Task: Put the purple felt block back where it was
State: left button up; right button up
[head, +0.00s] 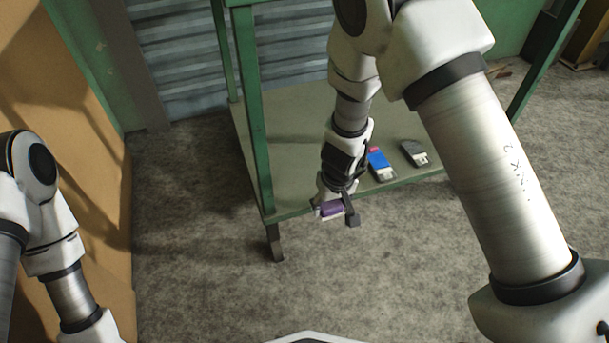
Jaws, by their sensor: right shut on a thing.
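The purple felt block (332,210) is a small purple piece between the fingers of my right gripper (335,209). The right gripper is shut on it, and the block is held at the front edge of the green shelf, seen from above. I cannot tell its height above or in front of the shelf edge. The gripper's fingers hide part of the block. My left arm shows at the left, but its gripper is outside the picture.
The low green shelf (290,150) has green posts (253,110). On it lie a blue and red item (379,163) and a dark grey item (413,152), right of my gripper. A cardboard-coloured panel (100,200) stands at the left. Grey floor in front is clear.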

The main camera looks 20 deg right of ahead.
pick_arm(q)
notch_tip(320, 180, up, 7)
jog(key=p, duration=0.4)
pick_arm(e)
jog(key=w, duration=0.2)
jog(key=w+a, duration=0.1)
jog(key=w, duration=0.3)
jog(key=shift+w+a+f, duration=0.2)
jog(key=shift+w+f, duration=0.05)
jog(key=b, duration=0.3)
send_over(305, 188)
jog(key=s, duration=0.1)
jog(key=shift+f, duration=0.45)
jog(key=f+b, duration=0.3)
jog(key=shift+w+f, duration=0.2)
jog(key=shift+f, duration=0.1)
jog(key=shift+r, duration=0.3)
jog(key=shift+c, duration=0.5)
jog(key=shift+f, duration=0.25)
jog(key=o, duration=1.2)
pick_arm(q)
notch_tip(305, 188, down, 6)
jog(key=shift+f, duration=0.1)
pick_arm(e)
jog(key=shift+r, duration=0.1)
